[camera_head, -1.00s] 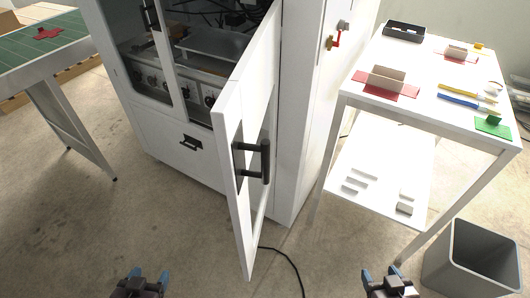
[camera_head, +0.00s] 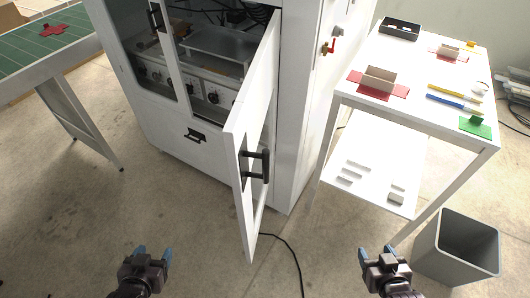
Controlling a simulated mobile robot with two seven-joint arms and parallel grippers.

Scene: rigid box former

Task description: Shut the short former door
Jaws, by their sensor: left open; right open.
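The short former door (camera_head: 237,180) is the white framed panel standing swung open from the front of the white former cabinet (camera_head: 165,115). Its black handle (camera_head: 257,166) faces right, and through the opening the machine's inside with knobs and a metal plate shows. My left gripper (camera_head: 154,254) is open and empty, low in the picture to the left of the door. My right gripper (camera_head: 377,254) is open and empty, low in the picture to the right of the door. Both are apart from the door and handle.
A white table (camera_head: 440,113) with red and green pieces and a black tray (camera_head: 399,29) stands at right. A grey bin (camera_head: 456,247) stands below it. A black cable (camera_head: 290,258) lies on the floor. A green-topped conveyor table (camera_head: 45,45) is at left.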

